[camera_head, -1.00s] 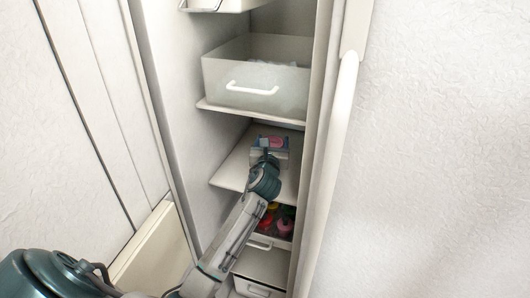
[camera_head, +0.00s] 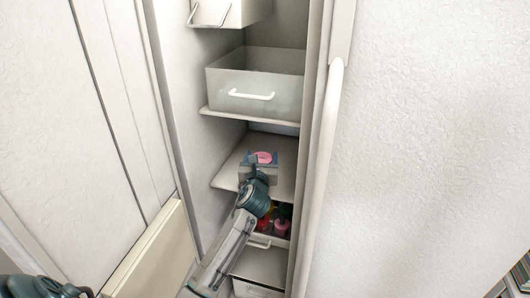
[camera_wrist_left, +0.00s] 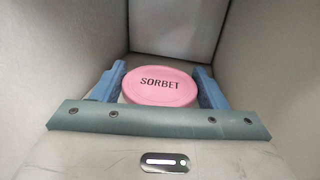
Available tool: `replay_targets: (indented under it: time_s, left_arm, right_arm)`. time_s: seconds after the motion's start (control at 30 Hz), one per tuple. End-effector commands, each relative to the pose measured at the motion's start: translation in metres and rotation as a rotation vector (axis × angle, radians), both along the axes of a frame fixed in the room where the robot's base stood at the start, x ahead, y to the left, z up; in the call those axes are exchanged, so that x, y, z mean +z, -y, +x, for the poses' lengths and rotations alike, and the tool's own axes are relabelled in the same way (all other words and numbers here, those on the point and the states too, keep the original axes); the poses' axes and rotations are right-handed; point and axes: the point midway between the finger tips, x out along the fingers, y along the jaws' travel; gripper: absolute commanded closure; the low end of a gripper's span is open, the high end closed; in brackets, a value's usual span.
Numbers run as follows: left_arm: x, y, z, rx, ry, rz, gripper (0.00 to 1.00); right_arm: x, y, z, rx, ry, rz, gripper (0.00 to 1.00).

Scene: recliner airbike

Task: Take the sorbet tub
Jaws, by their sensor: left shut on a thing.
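The sorbet tub (camera_wrist_left: 160,85) has a pink lid marked SORBET and sits between the blue fingers of my left gripper (camera_wrist_left: 160,88) in the left wrist view. The fingers are shut on its two sides. In the head view the pink lid (camera_head: 263,157) shows just beyond my left gripper (camera_head: 262,163), over the middle shelf (camera_head: 228,172). I cannot tell whether the tub touches the shelf. The tub's lower part is hidden by the gripper. My right gripper is not in view.
A grey bin with a white handle (camera_head: 250,95) stands on the shelf above. A lower drawer (camera_head: 262,241) holds red and pink items (camera_head: 282,226). Cabinet walls are close on both sides. A long white door handle (camera_head: 323,170) runs along the right.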

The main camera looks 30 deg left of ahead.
Motion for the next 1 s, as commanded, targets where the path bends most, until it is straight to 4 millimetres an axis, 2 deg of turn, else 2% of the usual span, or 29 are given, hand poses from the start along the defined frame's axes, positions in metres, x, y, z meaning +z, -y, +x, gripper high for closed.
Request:
replay_targets:
  time_s: [0.03,0.13,0.5,0.7,0.8,1.0]
  left_arm:
    - [-0.001,0.002,-0.008,-0.001,0.001,0.0,0.6]
    - [-0.002,0.006,-0.023,-0.001,0.0,0.001,0.6]
    - [-0.002,0.019,-0.077,-0.001,0.001,0.0,0.6]
    - [-0.003,0.026,-0.106,-0.001,0.001,0.0,0.6]
    - [0.003,0.029,-0.121,-0.001,-0.002,-0.001,0.6]
    - [0.002,0.036,-0.15,-0.001,-0.002,-0.001,0.6]
  right_arm:
    - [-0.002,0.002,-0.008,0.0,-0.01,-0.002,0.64]
    - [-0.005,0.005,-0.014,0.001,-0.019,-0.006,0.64]
    - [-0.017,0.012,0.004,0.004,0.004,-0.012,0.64]
    - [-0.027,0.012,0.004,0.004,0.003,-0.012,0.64]
    - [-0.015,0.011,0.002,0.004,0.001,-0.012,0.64]
    - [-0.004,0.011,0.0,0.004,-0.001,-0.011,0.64]
